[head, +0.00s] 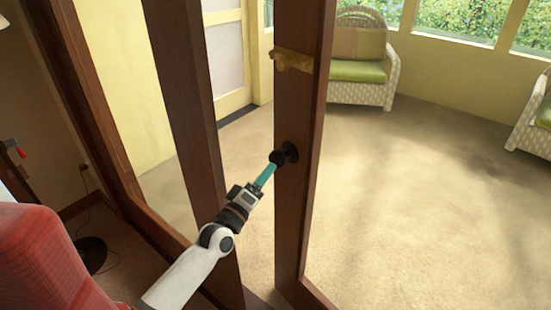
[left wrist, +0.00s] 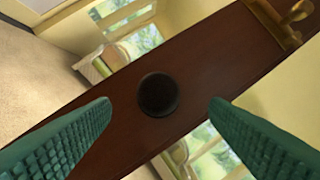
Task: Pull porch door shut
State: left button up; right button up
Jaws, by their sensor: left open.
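The porch door is a brown wooden frame (head: 298,200) with clear panes, and it stands open in the middle of the head view. Its round black knob (head: 290,152) sticks out from the door stile. My left gripper (head: 272,168) has its teal fingers at the knob in the head view. In the left wrist view the knob (left wrist: 158,95) lies ahead, between the two spread fingers (left wrist: 160,112). Whether the fingers touch the knob cannot be told. A brass latch (head: 292,60) sits higher on the stile. My right gripper is not in view.
A brown wooden post (head: 185,90) stands left of the door edge, close to my left arm. A red upholstered seat (head: 45,265) is at the lower left. Beyond are a wicker chair (head: 392,78) with green cushions and open beige carpet (head: 420,200).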

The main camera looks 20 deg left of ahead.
aim_at(277, 160)
pick_arm(q)
jog(key=x, duration=0.7)
jog(key=shift+w+f, duration=0.15)
jog(key=shift+w, duration=0.1)
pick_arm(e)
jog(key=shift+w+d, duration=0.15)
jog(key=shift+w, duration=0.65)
pick_arm(q)
jog(key=c, duration=1.4)
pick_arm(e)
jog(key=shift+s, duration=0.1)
